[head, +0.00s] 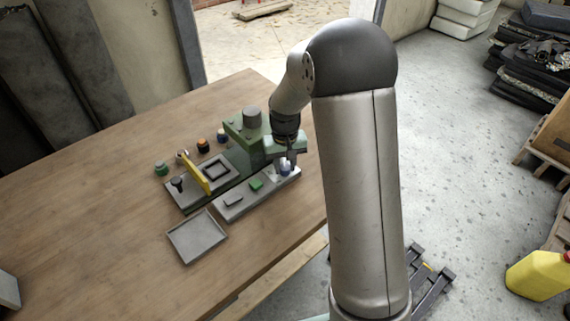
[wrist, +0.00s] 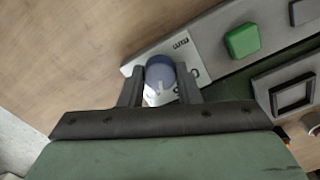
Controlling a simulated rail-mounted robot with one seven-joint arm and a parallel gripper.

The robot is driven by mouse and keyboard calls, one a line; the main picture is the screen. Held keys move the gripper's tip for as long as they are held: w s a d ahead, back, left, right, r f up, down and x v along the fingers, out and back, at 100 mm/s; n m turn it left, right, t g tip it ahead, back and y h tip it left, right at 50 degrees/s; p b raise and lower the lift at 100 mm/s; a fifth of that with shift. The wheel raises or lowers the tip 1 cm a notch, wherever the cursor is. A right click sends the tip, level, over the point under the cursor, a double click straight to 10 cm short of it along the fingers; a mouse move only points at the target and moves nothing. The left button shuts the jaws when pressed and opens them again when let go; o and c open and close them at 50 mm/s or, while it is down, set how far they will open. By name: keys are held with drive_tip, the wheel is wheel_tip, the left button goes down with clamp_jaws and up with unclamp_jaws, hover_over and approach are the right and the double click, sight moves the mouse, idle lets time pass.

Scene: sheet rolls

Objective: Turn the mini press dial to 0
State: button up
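The mini press dial (wrist: 160,73) is a round blue knob with a pale pointer mark, on the end of a light grey panel (wrist: 205,48) with printed labels. The label characters are too small and turned to read surely. In the head view the dial (head: 285,170) shows at the panel's right end, partly hidden by my gripper. My gripper (head: 287,160) points down over it. In the wrist view my gripper (wrist: 160,85) has one finger on each side of the dial, close against it, and looks shut on it.
A green button (wrist: 242,40) sits beside the dial on the panel. The green press (head: 244,128) stands behind, near a yellow lever (head: 196,173). A grey tray (head: 197,237) lies in front. Small bottles (head: 203,146) stand at the back.

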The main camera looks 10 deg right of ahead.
drive_tip(key=shift+n, duration=0.3)
drive_tip(key=n, duration=0.2)
drive_tip(key=shift+n, duration=0.4)
drive_tip(key=n, duration=0.3)
drive_tip(key=shift+n, duration=0.3)
drive_tip(key=n, duration=0.3)
drive_tip(key=shift+r, duration=0.1)
drive_tip(key=shift+n+p, duration=0.6)
drive_tip(key=shift+n, duration=1.6)
drive_tip(key=o, duration=1)
drive_tip(key=shift+c, duration=0.2)
